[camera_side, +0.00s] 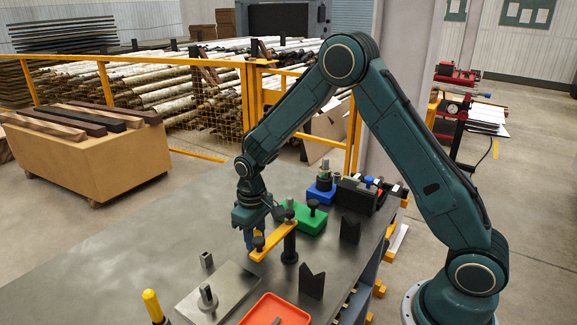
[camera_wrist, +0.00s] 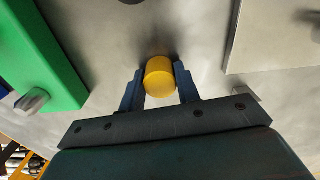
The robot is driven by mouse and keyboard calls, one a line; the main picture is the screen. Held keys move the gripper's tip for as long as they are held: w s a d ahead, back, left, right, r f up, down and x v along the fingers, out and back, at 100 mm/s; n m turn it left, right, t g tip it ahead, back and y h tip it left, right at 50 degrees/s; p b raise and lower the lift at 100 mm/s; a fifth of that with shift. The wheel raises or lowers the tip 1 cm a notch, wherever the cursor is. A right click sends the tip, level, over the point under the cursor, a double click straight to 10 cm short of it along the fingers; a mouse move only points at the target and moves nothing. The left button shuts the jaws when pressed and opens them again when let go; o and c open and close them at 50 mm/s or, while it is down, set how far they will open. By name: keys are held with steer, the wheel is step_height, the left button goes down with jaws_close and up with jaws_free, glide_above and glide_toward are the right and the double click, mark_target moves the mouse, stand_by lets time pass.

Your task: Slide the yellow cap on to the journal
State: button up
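A yellow cap (camera_wrist: 160,77), short and round, sits between my gripper's two fingers (camera_wrist: 159,72) in the wrist view, and both fingers appear to touch its sides. In the side view my gripper (camera_side: 249,247) points down over the table, and the cap cannot be told apart there. A flat grey plate (camera_side: 233,283) bears an upright metal stub (camera_side: 207,296); I cannot tell whether this is the journal. The plate also shows in the wrist view (camera_wrist: 265,45).
A green block (camera_side: 304,219) with a bolt lies right of the gripper. Dark V-shaped blocks (camera_side: 312,282), an orange tray (camera_side: 262,311) and a yellow-topped black post (camera_side: 151,304) stand nearer. A blue block (camera_side: 319,193) is further back. The table's left part is clear.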

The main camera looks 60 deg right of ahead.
steer(key=shift+c, duration=1.1)
steer(key=shift+r, duration=0.15)
steer(key=shift+r, duration=2.35)
steer(key=shift+o, duration=1.3)
steer(key=shift+c, duration=1.1)
